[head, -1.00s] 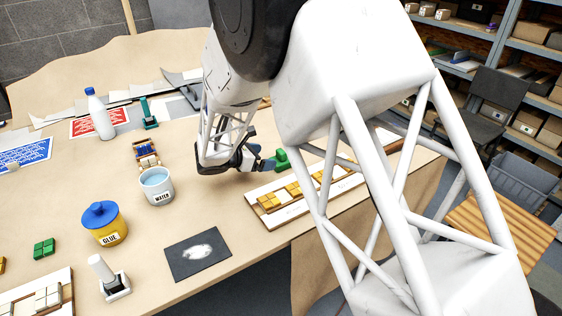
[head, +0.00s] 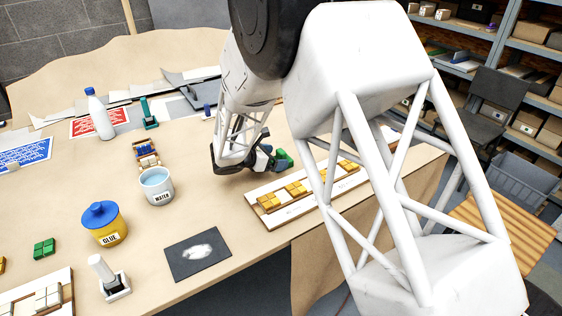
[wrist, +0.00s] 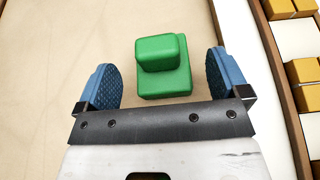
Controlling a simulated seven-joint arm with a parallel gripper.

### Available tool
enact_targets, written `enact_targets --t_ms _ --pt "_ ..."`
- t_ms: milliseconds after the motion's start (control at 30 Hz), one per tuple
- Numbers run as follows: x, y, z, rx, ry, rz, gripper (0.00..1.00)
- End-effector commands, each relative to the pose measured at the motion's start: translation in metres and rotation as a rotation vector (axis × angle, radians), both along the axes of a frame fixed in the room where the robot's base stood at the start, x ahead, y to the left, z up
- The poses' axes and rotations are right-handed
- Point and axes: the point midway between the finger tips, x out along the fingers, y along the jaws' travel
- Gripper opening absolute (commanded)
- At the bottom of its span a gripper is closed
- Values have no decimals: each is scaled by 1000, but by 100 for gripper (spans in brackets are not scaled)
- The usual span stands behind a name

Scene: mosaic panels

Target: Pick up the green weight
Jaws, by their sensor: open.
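The green weight (wrist: 163,66) is a block with a smaller block on top. In the wrist view it stands on the tan table, just beyond and partly between the two blue fingers of my open gripper (wrist: 163,84). There is a gap on each side of it, and neither finger appears to touch it. In the head view the green weight (head: 284,159) shows at the far right side of my gripper (head: 268,158), low over the table. My arm hides part of the area behind it.
A white panel with yellow tiles (head: 265,212) lies right beside the weight. A water cup (head: 157,187), a glue jar (head: 104,225) and a dark sheet (head: 186,267) stand or lie to the left. Another green block piece (head: 44,248) lies at far left.

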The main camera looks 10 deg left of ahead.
Motion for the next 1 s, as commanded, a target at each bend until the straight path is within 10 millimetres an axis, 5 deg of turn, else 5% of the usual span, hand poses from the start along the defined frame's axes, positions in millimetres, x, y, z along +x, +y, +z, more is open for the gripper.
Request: enact_targets --t_ms 300,867,1000 --pt "18 -18 -11 1 0 0 94" --pt "18 -19 -11 0 0 0 94" --pt "18 -19 -11 0 0 0 72"
